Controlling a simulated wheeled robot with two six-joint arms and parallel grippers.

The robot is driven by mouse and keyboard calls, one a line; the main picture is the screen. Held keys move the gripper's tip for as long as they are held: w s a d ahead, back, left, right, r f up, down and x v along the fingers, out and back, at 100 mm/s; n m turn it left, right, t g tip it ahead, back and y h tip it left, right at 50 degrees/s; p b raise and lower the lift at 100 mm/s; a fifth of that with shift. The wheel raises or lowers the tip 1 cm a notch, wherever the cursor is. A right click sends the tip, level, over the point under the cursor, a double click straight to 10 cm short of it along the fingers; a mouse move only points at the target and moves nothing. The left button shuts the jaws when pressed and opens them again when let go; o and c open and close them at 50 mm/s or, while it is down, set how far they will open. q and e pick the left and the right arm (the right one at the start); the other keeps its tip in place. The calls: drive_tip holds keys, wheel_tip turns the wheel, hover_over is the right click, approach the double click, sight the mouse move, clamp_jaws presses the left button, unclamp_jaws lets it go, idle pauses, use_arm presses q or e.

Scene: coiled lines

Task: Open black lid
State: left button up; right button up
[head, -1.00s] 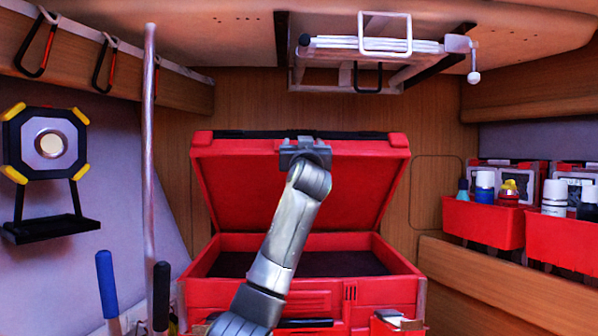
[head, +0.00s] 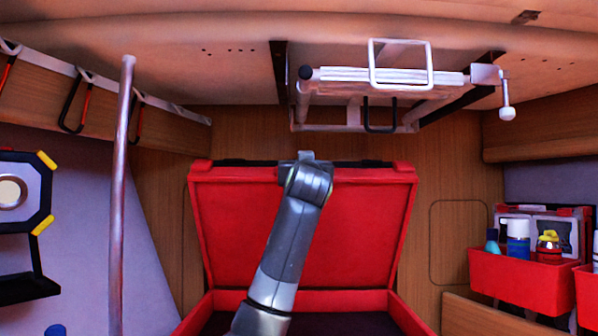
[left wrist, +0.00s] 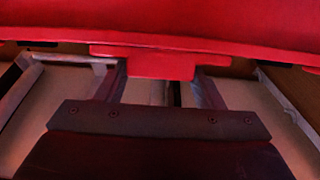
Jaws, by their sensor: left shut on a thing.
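The lid (head: 300,230) of a red case stands raised at the back of the case, its inner side facing me. Its inside is red, and a dark band runs along its top edge. The open case (head: 208,312) shows below with a dark interior. My left gripper (head: 312,160) is at the middle of the lid's top edge, shut on the lid. In the left wrist view the lid's red edge (left wrist: 230,22) crosses the top, with a red tab (left wrist: 160,65) hanging between the fingers. The fingertips are partly hidden by it. My right gripper is not in view.
A white folding rack (head: 385,75) hangs from the ceiling above the lid. A metal pole (head: 120,190) and a work lamp (head: 25,192) are at left. Red bins (head: 520,280) with bottles are at right. A wooden panel (head: 455,170) stands behind the case.

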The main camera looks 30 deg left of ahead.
use_arm(q)
drive_tip(key=shift+s+r, duration=0.15)
drive_tip(key=shift+r, duration=0.1)
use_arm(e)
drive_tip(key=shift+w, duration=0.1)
use_arm(q)
drive_tip(key=o, duration=1.1)
drive_tip(key=shift+o, duration=1.4)
drive_tip(key=shift+s+r, duration=0.1)
drive_tip(key=shift+s, duration=0.25)
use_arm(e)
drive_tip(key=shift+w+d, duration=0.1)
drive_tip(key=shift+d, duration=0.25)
use_arm(q)
drive_tip(key=shift+d, duration=0.1)
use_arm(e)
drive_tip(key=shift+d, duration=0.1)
use_arm(q)
drive_tip(key=b+v, duration=1)
drive_tip(key=v, duration=0.7)
drive_tip(key=shift+s+b, duration=0.15)
drive_tip(key=shift+b, duration=0.25)
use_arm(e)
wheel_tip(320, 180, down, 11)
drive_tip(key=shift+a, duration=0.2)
